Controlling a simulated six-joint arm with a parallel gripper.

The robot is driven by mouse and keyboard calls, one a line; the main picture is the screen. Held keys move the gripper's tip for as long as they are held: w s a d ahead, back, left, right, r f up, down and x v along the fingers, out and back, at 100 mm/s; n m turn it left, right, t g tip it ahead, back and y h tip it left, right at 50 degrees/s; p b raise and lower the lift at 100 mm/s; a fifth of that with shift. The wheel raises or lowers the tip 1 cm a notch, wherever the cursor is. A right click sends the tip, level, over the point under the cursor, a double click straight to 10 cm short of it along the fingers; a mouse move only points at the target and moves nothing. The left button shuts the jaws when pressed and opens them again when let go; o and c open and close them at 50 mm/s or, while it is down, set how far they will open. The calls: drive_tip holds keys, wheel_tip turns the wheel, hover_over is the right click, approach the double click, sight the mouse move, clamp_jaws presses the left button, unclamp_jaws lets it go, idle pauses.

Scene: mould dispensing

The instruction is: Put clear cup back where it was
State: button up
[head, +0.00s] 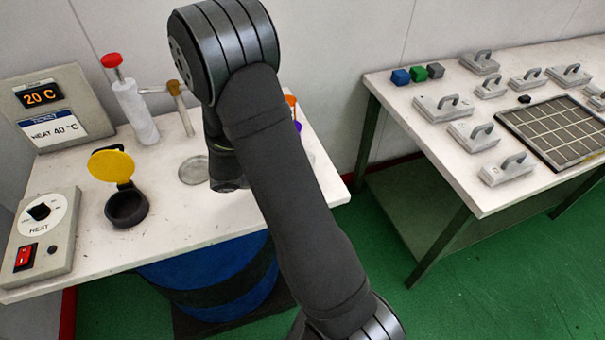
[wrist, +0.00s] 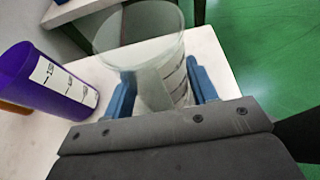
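The clear cup (wrist: 140,48) is see-through, with dark marks on its side, and stands between the two blue fingers of my gripper (wrist: 162,95) in the wrist view. The fingers lie against both sides of it, so my gripper looks shut on the cup. Whether its base touches the white table cannot be told. In the head view my arm hides my gripper and most of the cup.
A purple cup (wrist: 48,80) with a white label stands close to the left of my gripper. On the white bench (head: 75,190) are a grey round disc (head: 193,170), a black pot with yellow lid (head: 112,166) and a red-topped white cylinder (head: 135,112). A second table (head: 430,125) holds moulds.

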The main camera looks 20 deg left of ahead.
drive_tip(key=o, duration=0.3)
drive_tip(key=shift+r, duration=0.15)
drive_tip(key=shift+s+a+r, duration=0.15)
drive_tip(key=shift+s+a, duration=0.05)
drive_tip(key=shift+a, duration=0.05)
drive_tip(key=v, duration=1.1)
drive_tip(key=shift+s+a, duration=0.15)
